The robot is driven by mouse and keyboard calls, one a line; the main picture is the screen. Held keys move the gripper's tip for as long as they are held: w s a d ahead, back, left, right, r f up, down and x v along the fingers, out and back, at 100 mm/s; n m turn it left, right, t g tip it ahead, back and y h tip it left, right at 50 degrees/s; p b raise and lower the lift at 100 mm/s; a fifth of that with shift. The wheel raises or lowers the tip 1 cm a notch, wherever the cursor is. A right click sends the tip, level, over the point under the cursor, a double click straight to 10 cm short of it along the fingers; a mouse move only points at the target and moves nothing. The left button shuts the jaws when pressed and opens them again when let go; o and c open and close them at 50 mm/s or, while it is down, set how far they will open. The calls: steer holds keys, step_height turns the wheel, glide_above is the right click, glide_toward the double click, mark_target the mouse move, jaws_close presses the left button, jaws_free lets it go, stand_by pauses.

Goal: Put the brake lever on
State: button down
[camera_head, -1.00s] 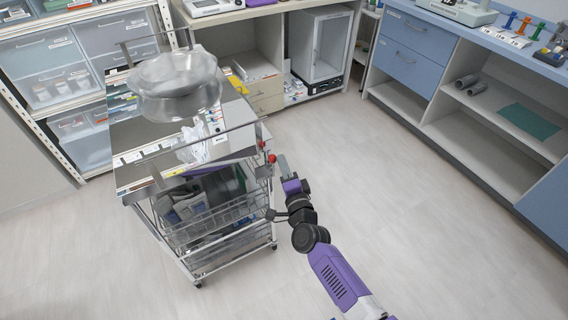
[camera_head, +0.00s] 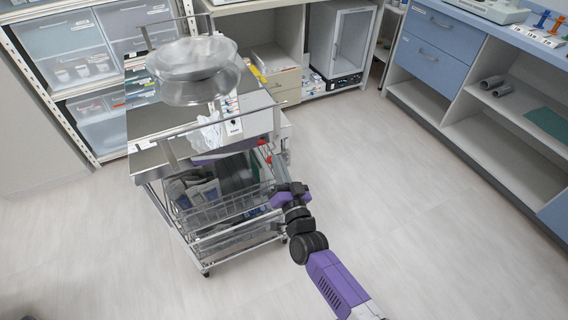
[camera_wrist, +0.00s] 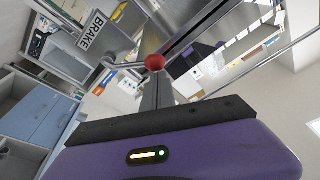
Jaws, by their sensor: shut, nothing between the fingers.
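The brake lever is a thin metal rod with a red ball knob (camera_wrist: 155,62) at its end, in the wrist view. It sticks out beside a plate marked BRAKE (camera_wrist: 96,34). In the head view a red knob (camera_head: 268,158) shows at the right side of the metal trolley (camera_head: 150,160). My gripper (camera_wrist: 157,88) is shut and empty, its fingertips just below the red ball in the picture. I cannot tell whether they touch it. In the head view my gripper (camera_head: 281,168) is close beside the trolley's right side, near the knob.
A clear bowl-like vessel (camera_head: 195,70) stands on the trolley top, and wire baskets (camera_head: 230,205) hang below. Blue-fronted cabinets (camera_head: 430,45) line the right, drawers (camera_head: 60,55) the back left. The floor (camera_head: 400,200) right of the trolley is free.

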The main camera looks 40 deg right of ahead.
steer(key=shift+w+a+f+n+t+y+b, duration=0.15)
steer(key=shift+a+f+n+y+b, duration=0.2)
steer(key=shift+f+n+b, duration=0.55)
steer(key=shift+w+a+f+n+t+y+b, duration=0.1)
steer(key=shift+a+f+n+t+y+b, duration=0.25)
steer(key=shift+n, duration=1)
steer(key=shift+w+a+f+n+y+b, duration=0.15)
steer(key=shift+a+f+n+b, duration=0.4)
steer(key=shift+n, duration=0.6)
steer(key=shift+s+d+f+y, duration=0.1)
steer(key=shift+y, duration=0.15)
